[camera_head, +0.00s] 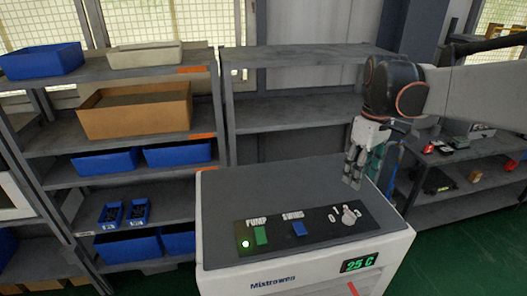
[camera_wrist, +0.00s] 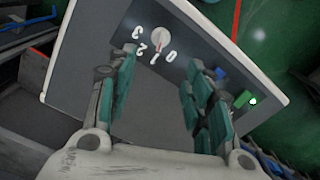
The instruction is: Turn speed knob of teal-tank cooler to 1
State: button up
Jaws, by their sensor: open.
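The cooler (camera_head: 275,180) is a white cabinet with a grey top, and "Mixtrowell" is printed on its front. No teal tank shows. The speed knob (camera_head: 349,217) is a small pale dial at the right end of the dark control panel. In the wrist view the knob (camera_wrist: 160,40) sits beyond the fingertips, with the numbers 0 to 3 around it. I cannot tell its setting for sure. My gripper (camera_head: 355,168) is open and empty above the cooler top, behind the knob and apart from it. Its teal-padded fingers (camera_wrist: 162,62) are spread.
The panel also has a green PUMP switch (camera_head: 261,236) beside a lit green lamp (camera_head: 245,244), and a blue switch (camera_head: 298,229). A display (camera_head: 359,264) reads 25 C. Shelves with blue bins (camera_head: 42,61) stand behind on the left. The cooler top is otherwise clear.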

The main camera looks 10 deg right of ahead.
aim_at(350, 213)
notch_tip(350, 213, down, 13)
jog(key=shift+s+f+p, duration=0.1)
jog(key=shift+f+p, duration=0.05)
jog(key=shift+p, duration=0.2)
dwell(0.3)
jog(key=c, duration=1.1)
